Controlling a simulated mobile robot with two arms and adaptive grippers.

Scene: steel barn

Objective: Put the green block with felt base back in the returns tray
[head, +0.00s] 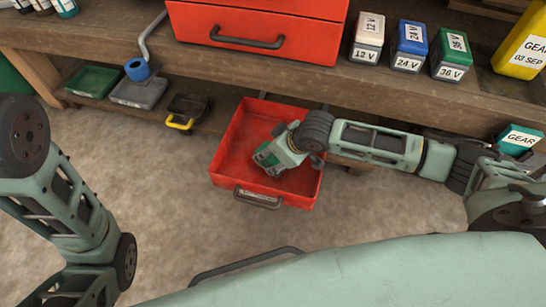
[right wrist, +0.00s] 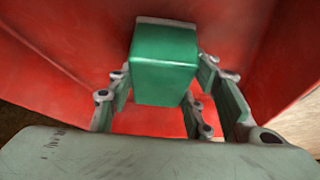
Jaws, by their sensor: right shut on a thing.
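The green block (head: 264,157) is between the fingers of my right gripper (head: 272,154), inside the outline of an open red tray (head: 232,165) below the bench. In the right wrist view the green block (right wrist: 165,68) has a pale grey edge at its far end, and the fingers of my right gripper (right wrist: 165,82) are on both sides of it. Red tray walls (right wrist: 55,60) surround it there. I cannot tell whether the block touches the tray floor. The label on the tray front is too small to read. My left arm shows at the left, but its gripper is out of view.
On the bench (head: 120,35) stand a red drawer unit (head: 255,30) and battery-like blocks marked 12 V (head: 368,38), 24 V (head: 410,46) and 36 V (head: 451,55). Green (head: 94,80) and grey (head: 139,92) trays sit low at left. A yellow-handled black bin (head: 187,112) hangs nearby.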

